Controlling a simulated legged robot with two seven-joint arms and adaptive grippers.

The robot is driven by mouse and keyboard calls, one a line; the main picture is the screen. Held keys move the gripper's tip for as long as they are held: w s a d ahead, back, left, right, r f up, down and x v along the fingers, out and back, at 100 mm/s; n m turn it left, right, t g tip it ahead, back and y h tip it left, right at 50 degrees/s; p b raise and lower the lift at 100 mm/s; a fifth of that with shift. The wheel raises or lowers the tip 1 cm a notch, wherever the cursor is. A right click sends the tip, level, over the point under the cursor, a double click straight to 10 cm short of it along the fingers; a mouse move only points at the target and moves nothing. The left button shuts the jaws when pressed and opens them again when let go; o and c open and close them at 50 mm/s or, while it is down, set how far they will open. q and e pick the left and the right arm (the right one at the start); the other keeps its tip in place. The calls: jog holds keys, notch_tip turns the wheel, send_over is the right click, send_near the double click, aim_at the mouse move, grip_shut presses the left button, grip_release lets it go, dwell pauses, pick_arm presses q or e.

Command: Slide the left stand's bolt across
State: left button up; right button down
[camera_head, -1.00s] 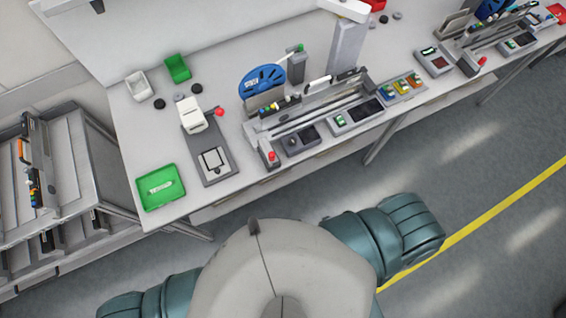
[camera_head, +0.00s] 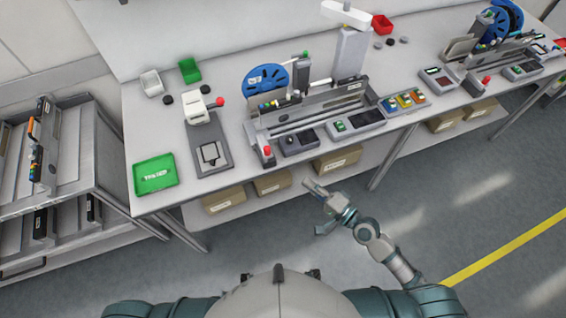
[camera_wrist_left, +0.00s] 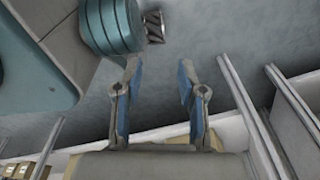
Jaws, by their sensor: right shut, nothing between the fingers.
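The left stand (camera_head: 310,112) is a grey fixture with rails on the bench, with a blue reel (camera_head: 265,80) behind it. A small post with a red knob (camera_head: 267,151) stands at its front left corner. I cannot make out the bolt for certain at this size. My right gripper (camera_head: 312,187) is shut and empty in front of the bench's front edge, below and apart from the stand. My left gripper (camera_wrist_left: 158,78) shows only in the left wrist view, with its blue-padded fingers apart and nothing between them. The stand is not recognisable in that view.
A green tray (camera_head: 155,188) lies at the bench's left end, beside a grey fixture with a white head (camera_head: 197,110). A second stand (camera_head: 490,60) is at the right. Cardboard boxes (camera_head: 337,160) sit on the lower shelf. A grey trolley (camera_head: 75,170) stands left. The floor right is clear.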

jog(key=shift+w, duration=0.15)
jog(key=shift+w+a, duration=0.1)
jog(key=p, duration=0.3)
send_near(270, 152)
jog(key=x, duration=0.6)
jog(key=shift+w+a, duration=0.1)
jog(key=shift+a, duration=0.05)
jog(key=shift+w+a+f, duration=0.1)
jog(key=shift+w+a, duration=0.25)
jog(key=shift+a, duration=0.05)
pick_arm(q)
jog(key=s+a+f, duration=0.1)
jog(key=s, duration=0.7)
jog(key=shift+a+f+g, duration=0.3)
jog(key=shift+a, duration=0.1)
jog(key=shift+s, duration=0.1)
